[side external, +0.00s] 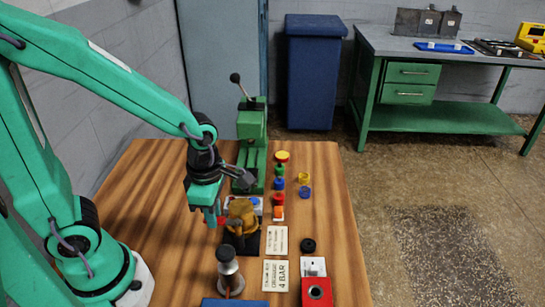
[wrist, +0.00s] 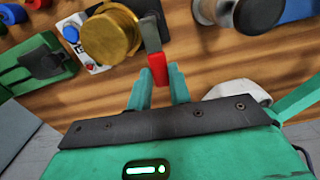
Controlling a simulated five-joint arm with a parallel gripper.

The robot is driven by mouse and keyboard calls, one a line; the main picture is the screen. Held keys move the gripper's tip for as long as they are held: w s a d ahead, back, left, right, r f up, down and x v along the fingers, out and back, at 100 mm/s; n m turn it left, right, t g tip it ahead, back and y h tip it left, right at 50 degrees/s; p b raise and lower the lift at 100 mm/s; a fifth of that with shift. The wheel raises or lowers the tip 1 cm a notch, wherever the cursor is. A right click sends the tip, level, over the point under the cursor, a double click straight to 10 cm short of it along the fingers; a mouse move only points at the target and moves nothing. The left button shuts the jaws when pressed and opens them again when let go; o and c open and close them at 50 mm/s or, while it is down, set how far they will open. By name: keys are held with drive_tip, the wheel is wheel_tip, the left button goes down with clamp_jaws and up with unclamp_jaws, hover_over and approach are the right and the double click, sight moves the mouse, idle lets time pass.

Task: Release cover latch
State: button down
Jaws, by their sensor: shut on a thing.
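The furnace is a small brass-coloured round body (side external: 242,214) on a black base near the middle of the wooden table. In the wrist view its brass cover (wrist: 108,38) fills the upper left. The latch is a flat grey lever (wrist: 150,32) with a red grip (wrist: 157,70), at the cover's right side. My gripper (wrist: 160,84) is shut on the red grip, with one green finger on each side of it. In the side view my gripper (side external: 212,216) points down just left of the brass body. The latch's inner end is not clear.
A green lever press (side external: 251,130) stands behind the furnace. Several coloured buttons and rings (side external: 281,170) lie to its right. Label cards (side external: 276,276), a grey-and-black cylinder (side external: 228,268) and a red box (side external: 317,291) are in front. The table's left part is clear.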

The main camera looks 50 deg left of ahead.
drive_tip(key=shift+s+d+n, duration=0.15)
drive_tip(key=shift+n, duration=0.25)
drive_tip(key=c, duration=1.3)
unclamp_jaws()
drive_tip(key=shift+r, duration=0.1)
wheel_tip(320, 180, up, 8)
drive_tip(key=shift+f, duration=0.15)
